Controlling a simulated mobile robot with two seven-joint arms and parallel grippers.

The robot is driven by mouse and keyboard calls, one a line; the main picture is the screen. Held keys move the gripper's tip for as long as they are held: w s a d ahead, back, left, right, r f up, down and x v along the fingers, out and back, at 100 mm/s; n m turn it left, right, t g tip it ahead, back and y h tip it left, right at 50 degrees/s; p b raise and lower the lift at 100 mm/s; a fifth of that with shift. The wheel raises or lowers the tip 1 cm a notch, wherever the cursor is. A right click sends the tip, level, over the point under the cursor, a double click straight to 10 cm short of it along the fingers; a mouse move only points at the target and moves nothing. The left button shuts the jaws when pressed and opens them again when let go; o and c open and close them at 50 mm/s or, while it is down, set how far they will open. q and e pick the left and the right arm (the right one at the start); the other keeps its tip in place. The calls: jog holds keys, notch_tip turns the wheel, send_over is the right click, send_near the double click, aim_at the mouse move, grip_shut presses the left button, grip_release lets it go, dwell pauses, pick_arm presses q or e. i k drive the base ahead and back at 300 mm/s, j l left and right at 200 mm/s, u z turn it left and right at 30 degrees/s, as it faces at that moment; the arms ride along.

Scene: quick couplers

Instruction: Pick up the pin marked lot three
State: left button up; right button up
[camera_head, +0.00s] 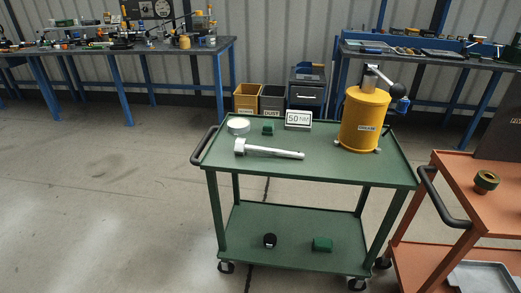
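A silver metal pin (275,152) with a wide head at its left end lies on its side on the top shelf of the green cart (330,170). No lot marking can be read on it, so I cannot tell whether it is lot three. It is the only such pin I can make out. Nothing is touching it from above. Neither of my grippers shows in the head view.
Around the pin on the cart stand a round white-topped item (238,126), a small green block (268,129), a sign (299,119) and a yellow cylinder (362,122) with a metal lever. An orange cart (465,170) stands close on the right. Floor at left is clear.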

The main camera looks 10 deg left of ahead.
aim_at(240, 145)
jog(key=i+j+z, duration=0.1)
jog(key=i+j, duration=0.15)
jog(key=i+j+z, duration=0.1)
jog(key=j, duration=0.35)
jog(key=i+j, duration=0.3)
jog(key=i+j+z, duration=0.05)
jog(key=j, duration=0.05)
